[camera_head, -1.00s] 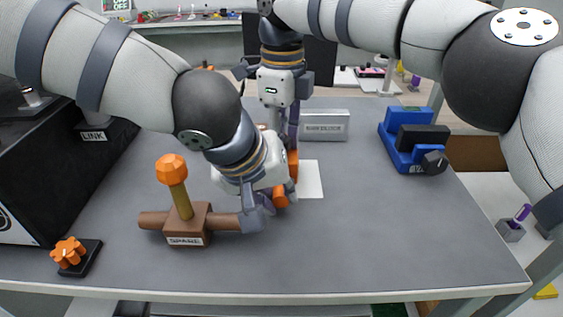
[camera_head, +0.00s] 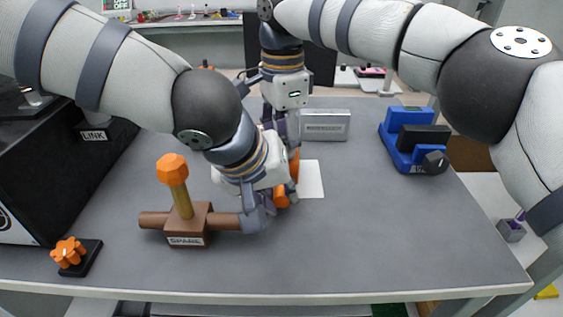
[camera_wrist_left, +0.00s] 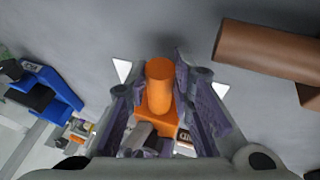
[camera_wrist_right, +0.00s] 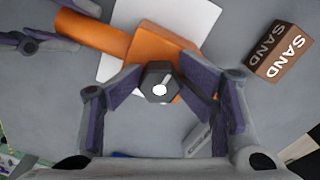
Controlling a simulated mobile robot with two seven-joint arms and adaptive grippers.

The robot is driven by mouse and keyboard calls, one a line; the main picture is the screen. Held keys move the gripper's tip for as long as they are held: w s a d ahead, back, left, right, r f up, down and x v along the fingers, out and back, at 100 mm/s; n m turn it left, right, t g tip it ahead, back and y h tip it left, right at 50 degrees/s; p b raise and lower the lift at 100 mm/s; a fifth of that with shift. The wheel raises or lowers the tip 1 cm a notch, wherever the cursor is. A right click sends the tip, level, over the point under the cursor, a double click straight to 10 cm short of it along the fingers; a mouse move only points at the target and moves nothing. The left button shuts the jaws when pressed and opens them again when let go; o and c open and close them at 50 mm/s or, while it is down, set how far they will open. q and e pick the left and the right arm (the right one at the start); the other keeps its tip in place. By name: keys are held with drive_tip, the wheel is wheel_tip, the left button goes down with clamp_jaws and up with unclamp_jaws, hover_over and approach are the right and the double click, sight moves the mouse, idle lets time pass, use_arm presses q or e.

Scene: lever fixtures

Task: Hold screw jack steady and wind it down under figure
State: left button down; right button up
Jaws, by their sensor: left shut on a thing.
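The orange screw jack (camera_head: 281,197) lies near the table's middle beside a white sheet, mostly hidden by my arms in the head view. In the left wrist view my left gripper (camera_wrist_left: 160,95) is shut on its orange cylindrical arm (camera_wrist_left: 160,75). In the right wrist view the jack's orange body (camera_wrist_right: 155,50) carries a dark six-sided head (camera_wrist_right: 160,88) with a white mark. My right gripper (camera_wrist_right: 163,75) is open, its fingers on either side of that head, with a gap at the right finger. I cannot make out the figure.
A brown SPARE block (camera_head: 187,228) with an orange-topped lever stands left of my left gripper. An orange knob (camera_head: 69,253), a dark LINK box (camera_head: 60,150), a silver block (camera_head: 325,126) and a blue fixture (camera_head: 412,140) surround it. The front right table is clear.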

use_arm(q)
drive_tip(key=shift+s+f, duration=0.1)
drive_tip(key=shift+f, duration=0.15)
use_arm(e)
drive_tip(key=shift+f, duration=0.15)
drive_tip(key=shift+r, duration=2.7)
